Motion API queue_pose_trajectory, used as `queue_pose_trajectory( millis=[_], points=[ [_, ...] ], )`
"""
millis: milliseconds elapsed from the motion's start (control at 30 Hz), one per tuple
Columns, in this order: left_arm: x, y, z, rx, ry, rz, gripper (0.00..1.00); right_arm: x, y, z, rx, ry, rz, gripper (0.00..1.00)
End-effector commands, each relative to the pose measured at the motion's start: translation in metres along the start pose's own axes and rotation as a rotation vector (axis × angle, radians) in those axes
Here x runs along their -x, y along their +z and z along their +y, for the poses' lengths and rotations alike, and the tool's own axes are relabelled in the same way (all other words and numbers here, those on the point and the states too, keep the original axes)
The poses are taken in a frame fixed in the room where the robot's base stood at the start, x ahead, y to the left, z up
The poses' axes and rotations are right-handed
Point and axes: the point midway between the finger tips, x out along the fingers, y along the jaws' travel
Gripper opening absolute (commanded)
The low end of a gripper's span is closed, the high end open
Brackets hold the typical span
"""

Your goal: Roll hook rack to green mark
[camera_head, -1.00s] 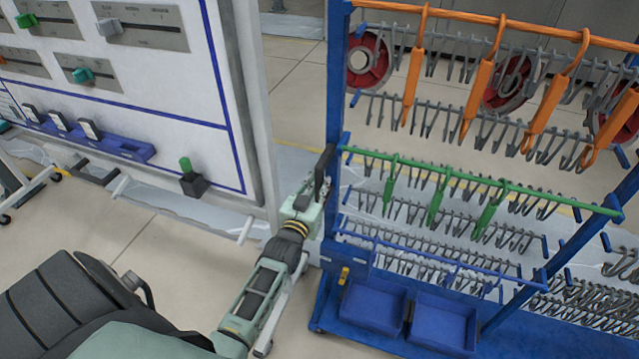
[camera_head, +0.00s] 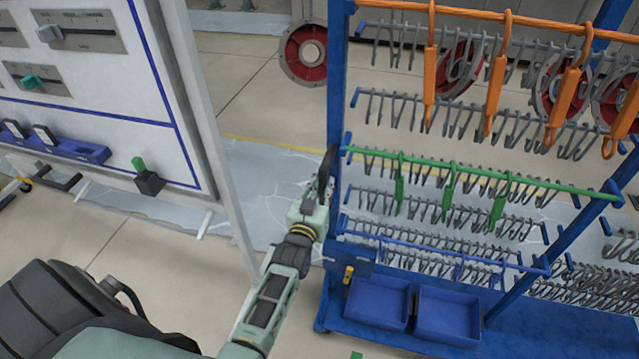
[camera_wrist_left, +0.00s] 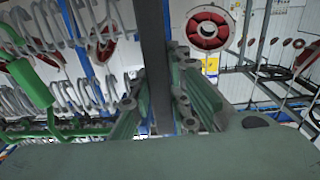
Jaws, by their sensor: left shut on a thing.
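The hook rack (camera_head: 338,110) is a blue frame with rows of grey hooks, orange hooks on the top bar and green hooks on a green bar. It fills the right of the head view, and its hooks show in the left wrist view (camera_wrist_left: 85,95). My left gripper (camera_head: 324,178) is at the rack's left upright, shut on a dark upright bar (camera_wrist_left: 155,60) there. A small green patch (camera_head: 356,355) on the floor at the bottom edge looks like the green mark, mostly cut off. My right gripper is out of view.
A white panel (camera_head: 100,95) with sliders stands close on the left of my left arm. Blue bins (camera_head: 447,315) sit on the rack's base. Red wheels (camera_head: 303,52) stand behind. Bare floor (camera_head: 150,255) shows between panel and rack.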

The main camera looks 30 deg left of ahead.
Motion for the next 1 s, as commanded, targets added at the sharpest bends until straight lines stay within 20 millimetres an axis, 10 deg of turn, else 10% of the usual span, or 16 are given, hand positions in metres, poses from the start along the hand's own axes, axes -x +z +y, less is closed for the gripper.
queue_pose_trajectory(
  millis=[300,333,533,1000],
  points=[
    [-0.001,-0.002,-0.015,-0.013,-0.019,0.005,0.0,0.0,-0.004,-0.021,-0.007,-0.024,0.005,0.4],
    [-0.001,-0.002,-0.015,-0.013,-0.019,0.006,0.19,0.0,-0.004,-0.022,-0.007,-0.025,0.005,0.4],
    [-0.001,-0.002,-0.011,-0.011,-0.015,0.005,0.36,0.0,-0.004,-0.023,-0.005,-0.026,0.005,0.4],
    [-0.001,-0.001,-0.007,-0.008,-0.009,0.003,0.36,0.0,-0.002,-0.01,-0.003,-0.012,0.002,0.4]
  ],
)
